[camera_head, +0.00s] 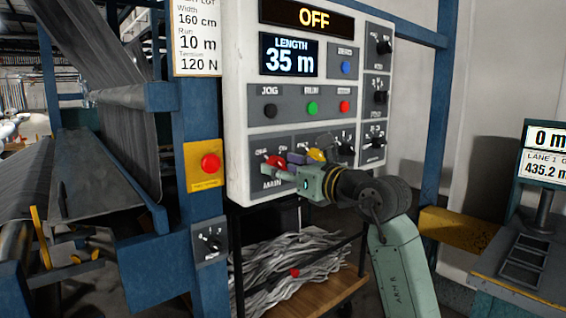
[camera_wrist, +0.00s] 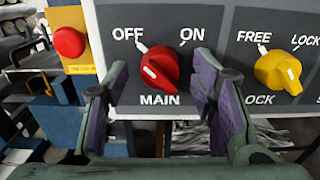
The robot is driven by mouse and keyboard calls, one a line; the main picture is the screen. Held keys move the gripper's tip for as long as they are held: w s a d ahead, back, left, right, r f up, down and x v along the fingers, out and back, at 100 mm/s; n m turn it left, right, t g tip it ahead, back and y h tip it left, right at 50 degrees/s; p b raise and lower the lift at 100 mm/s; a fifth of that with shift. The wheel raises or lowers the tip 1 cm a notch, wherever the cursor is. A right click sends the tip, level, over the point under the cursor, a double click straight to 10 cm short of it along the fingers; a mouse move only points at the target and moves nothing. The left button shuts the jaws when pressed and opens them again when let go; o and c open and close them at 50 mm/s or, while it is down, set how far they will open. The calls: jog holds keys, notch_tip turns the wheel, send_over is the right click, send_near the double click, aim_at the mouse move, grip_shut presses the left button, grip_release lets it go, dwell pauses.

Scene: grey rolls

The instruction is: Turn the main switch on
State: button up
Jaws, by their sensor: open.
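The main switch is a red rotary knob (camera_wrist: 160,68) labelled MAIN, with OFF at its upper left and ON at its upper right. It appears turned toward OFF in the wrist view, and the display (camera_head: 307,17) above reads OFF. In the head view the red knob (camera_head: 276,161) is partly covered by my gripper (camera_head: 287,168). My gripper's purple-padded fingers (camera_wrist: 161,84) are open, one on each side of the knob. I see gaps between the pads and the knob; whether the tips reach its depth cannot be told.
A yellow lock knob (camera_wrist: 278,72) sits close right of my right finger. A red button on a yellow plate (camera_head: 210,162) is left of the panel. Black, green (camera_head: 312,108) and red buttons sit above.

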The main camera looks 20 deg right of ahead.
jog(key=shift+w, duration=0.2)
jog(key=shift+c, duration=0.2)
jog(key=c, duration=1.1)
